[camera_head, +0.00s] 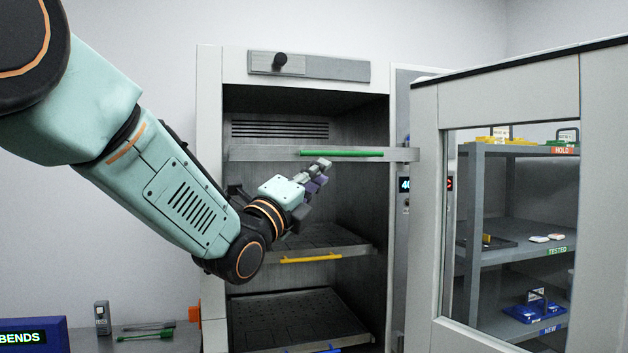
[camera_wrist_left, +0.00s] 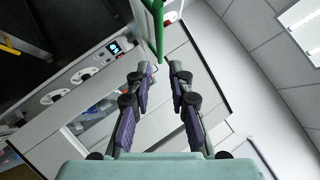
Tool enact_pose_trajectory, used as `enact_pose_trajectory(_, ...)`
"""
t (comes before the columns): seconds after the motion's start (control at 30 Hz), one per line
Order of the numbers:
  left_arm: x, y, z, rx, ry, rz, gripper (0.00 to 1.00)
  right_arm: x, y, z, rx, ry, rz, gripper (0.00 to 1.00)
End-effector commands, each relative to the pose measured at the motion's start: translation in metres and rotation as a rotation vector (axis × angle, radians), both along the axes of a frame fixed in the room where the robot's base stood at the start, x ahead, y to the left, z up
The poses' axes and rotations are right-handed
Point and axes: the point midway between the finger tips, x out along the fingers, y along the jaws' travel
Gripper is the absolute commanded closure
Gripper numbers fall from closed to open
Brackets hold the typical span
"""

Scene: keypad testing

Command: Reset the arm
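My left arm (camera_head: 190,205) comes in from the left and reaches in front of the open cabinet (camera_head: 208,130). The green handle (camera_wrist_left: 155,25) shows beyond the fingertips there, apart from the pads. My right gripper is in neither view.
The windowed cabinet door (camera_head: 425,190) stands open at the right. A lower shelf has a yellow handle (camera_head: 310,258). A grey rack (camera_head: 470,210) with labelled shelves shows through the door. A blue box (camera_head: 30,335) and a side table (camera_head: 150,342) are at lower left.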

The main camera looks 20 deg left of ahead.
Motion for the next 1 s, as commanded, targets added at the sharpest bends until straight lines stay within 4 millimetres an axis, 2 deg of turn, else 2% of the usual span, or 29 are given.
enact_pose_trajectory(0.2,-0.008,0.002,-0.004,-0.001,0.000,0.000,0.80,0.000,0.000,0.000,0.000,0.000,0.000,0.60)
enact_pose_trajectory(0.67,-0.008,0.002,-0.004,-0.029,0.010,-0.013,0.80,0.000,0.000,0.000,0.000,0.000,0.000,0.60)
enact_pose_trajectory(0.77,-0.006,0.003,-0.007,-0.133,0.056,-0.053,0.80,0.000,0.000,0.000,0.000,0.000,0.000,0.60)
enact_pose_trajectory(0.87,-0.004,0.007,-0.022,-0.323,0.156,-0.102,0.80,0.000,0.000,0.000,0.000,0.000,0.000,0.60)
enact_pose_trajectory(0.97,-0.005,0.012,-0.049,-0.542,0.284,-0.137,0.80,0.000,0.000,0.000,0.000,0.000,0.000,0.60)
enact_pose_trajectory(1.0,-0.005,0.014,-0.068,-0.634,0.343,-0.142,0.80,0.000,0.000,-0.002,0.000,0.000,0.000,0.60)
